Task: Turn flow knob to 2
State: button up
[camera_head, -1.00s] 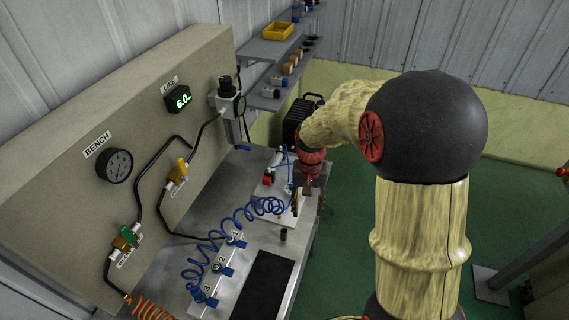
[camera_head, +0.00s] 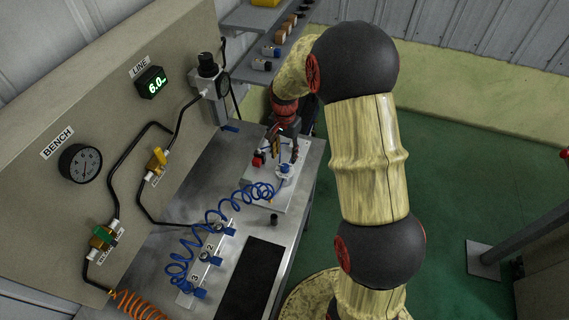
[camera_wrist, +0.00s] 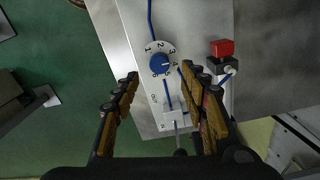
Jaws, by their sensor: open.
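The flow knob (camera_wrist: 160,63) is blue and sits on a round white dial with printed numbers, on a pale plate. A light mark on it seems to point right, near the 4; the exact setting is too small to be sure. My gripper (camera_wrist: 160,73) is open, with one finger on each side of the lower dial in the wrist view. The knob shows between and slightly beyond the fingertips; I cannot tell whether they touch it. In the head view, my gripper (camera_head: 284,146) is over the bench plate, close behind the knob (camera_head: 285,169).
A red button (camera_wrist: 222,48) stands right of the dial in the wrist view. A coiled blue hose (camera_head: 215,212) runs from the plate to a numbered manifold (camera_head: 208,255). The back panel (camera_head: 110,120) with gauge and valves rises at left. A black mat (camera_head: 252,280) lies in front.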

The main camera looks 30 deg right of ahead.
aim_at(285, 166)
notch_tip(285, 166, down, 6)
jog(key=shift+b, duration=0.4)
jog(key=shift+c, duration=1.2)
grip_shut()
